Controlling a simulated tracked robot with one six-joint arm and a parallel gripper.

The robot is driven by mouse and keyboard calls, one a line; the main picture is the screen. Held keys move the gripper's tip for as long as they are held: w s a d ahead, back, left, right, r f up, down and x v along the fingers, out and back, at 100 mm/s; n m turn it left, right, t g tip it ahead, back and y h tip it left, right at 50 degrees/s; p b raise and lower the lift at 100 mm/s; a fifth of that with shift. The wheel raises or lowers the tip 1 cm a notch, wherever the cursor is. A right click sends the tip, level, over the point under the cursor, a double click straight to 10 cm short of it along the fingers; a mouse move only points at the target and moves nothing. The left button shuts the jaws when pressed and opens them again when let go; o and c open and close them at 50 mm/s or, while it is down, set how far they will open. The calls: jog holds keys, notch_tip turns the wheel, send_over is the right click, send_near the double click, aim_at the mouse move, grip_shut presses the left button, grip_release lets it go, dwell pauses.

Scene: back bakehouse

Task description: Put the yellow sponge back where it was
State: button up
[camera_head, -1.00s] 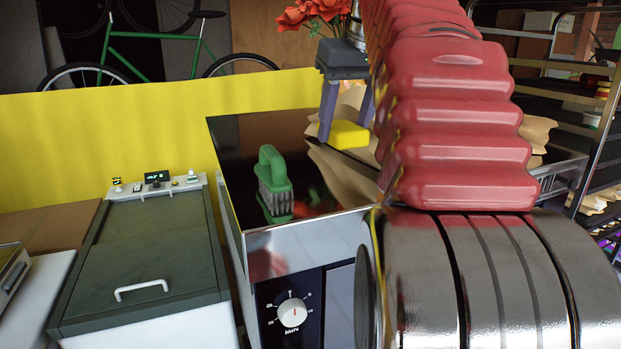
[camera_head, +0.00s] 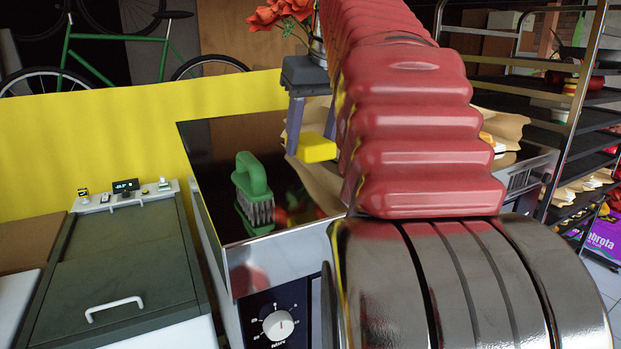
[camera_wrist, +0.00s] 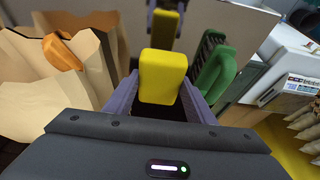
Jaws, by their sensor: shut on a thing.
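My gripper (camera_head: 311,128) is shut on the yellow sponge (camera_head: 318,148), above the dark glossy top (camera_head: 222,140) of a steel appliance. The wrist view also shows the sponge (camera_wrist: 163,76) between my two purple-grey fingers (camera_wrist: 161,104). The sponge's reflection shows in the shiny surface beyond it in the wrist view. A green brush (camera_head: 254,194) with grey bristles stands on the dark top, left of the sponge in the head view. The same brush (camera_wrist: 213,68) is to the right of the sponge in the wrist view. My red arm hides part of the top.
Brown paper bags (camera_head: 506,130) stand on the top behind my arm; one bag (camera_wrist: 75,65) is close left of my gripper in the wrist view. A grey-lidded chest (camera_head: 117,250) is at left. A tray rack (camera_head: 580,120) stands at right. The yellow wall (camera_head: 90,150) is behind.

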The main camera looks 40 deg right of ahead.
aim_at(308, 190)
jog(key=shift+f, duration=1.7)
jog(key=shift+f, duration=2.1)
jog(key=o, duration=0.9)
jog(key=shift+r, duration=0.1)
jog(key=v, duration=1.2)
jog(key=shift+s, duration=0.1)
